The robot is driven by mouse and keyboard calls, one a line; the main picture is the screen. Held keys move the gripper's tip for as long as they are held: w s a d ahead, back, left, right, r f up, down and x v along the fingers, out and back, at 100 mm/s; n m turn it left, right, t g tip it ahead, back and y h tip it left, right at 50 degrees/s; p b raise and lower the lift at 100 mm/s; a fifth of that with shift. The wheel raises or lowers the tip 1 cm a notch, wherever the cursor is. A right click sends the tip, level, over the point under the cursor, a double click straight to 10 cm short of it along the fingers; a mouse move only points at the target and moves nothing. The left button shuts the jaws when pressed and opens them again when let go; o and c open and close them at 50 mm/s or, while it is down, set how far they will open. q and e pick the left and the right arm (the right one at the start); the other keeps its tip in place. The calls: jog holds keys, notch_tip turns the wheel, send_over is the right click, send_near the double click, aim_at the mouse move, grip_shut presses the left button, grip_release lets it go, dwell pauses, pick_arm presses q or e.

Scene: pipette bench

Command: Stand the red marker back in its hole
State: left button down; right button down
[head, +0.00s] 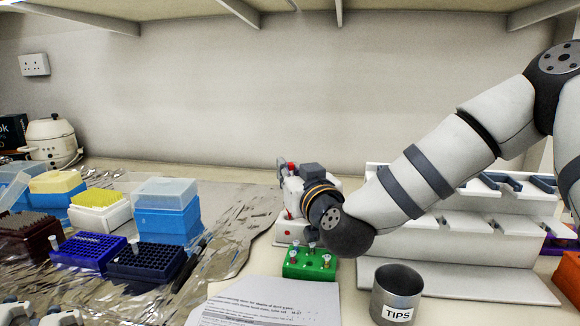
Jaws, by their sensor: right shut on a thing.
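My right gripper (297,186) is at the middle of the bench, behind its own wrist, so its fingers are mostly hidden. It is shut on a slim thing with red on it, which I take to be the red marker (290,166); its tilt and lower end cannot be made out. A green block (310,266) stands just in front of and below the wrist, with several small capped pieces upright in it. Which hole is the marker's cannot be told.
A grey TIPS cup (396,294) stands front right, before a white stepped rack (455,240). A printed sheet (265,304) lies in front of the green block. Blue tip racks (147,262) and lidded boxes (166,208) fill the foil-covered left. A shelf hangs overhead.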

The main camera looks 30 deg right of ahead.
jog(key=shift+f, duration=1.25)
jog(key=c, duration=1.6)
grip_release()
jog(key=shift+o, duration=0.2)
jog(key=s, duration=0.7)
jog(key=shift+s+a, duration=0.25)
jog(key=shift+a, duration=0.2)
